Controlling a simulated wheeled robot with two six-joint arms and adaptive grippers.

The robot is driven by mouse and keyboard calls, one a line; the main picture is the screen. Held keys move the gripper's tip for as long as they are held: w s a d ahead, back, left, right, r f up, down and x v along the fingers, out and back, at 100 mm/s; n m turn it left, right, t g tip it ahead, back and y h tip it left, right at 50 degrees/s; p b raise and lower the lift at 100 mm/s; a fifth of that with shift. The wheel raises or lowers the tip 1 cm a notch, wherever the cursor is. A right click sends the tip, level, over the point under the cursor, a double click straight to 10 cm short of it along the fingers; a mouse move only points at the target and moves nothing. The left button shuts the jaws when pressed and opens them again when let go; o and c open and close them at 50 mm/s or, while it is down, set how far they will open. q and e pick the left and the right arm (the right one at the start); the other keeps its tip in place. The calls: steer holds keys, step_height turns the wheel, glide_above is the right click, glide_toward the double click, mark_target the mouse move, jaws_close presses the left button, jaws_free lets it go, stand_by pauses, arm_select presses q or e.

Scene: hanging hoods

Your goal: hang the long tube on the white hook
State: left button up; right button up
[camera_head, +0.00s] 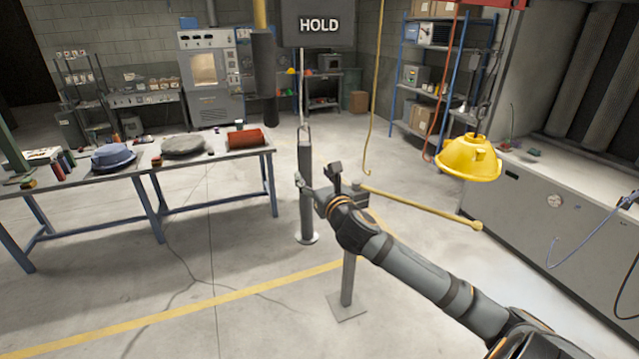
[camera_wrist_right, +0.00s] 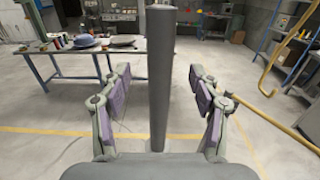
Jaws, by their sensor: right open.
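The long tube (camera_head: 306,205) is dark grey and upright above a pale round base on the floor, with a thin loop at its top. A thin white line (camera_head: 300,92), perhaps the white hook, hangs below the HOLD sign above the tube; whether it touches the loop is unclear. My right gripper (camera_head: 317,180) is at the tube's middle height. In the right wrist view the tube (camera_wrist_right: 161,70) stands upright between the open fingers (camera_wrist_right: 160,95), with a gap on both sides. My left gripper is not in view.
A yellow bar (camera_head: 425,207) on a floor stand lies right of the gripper. A yellow hook (camera_head: 367,160) and a yellow hood (camera_head: 468,160) hang further right. A workbench (camera_head: 150,172) stands at the left. The floor in front is open.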

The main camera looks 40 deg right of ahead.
steer(key=v, duration=0.4)
steer(key=shift+s, duration=0.1)
stand_by(0.4)
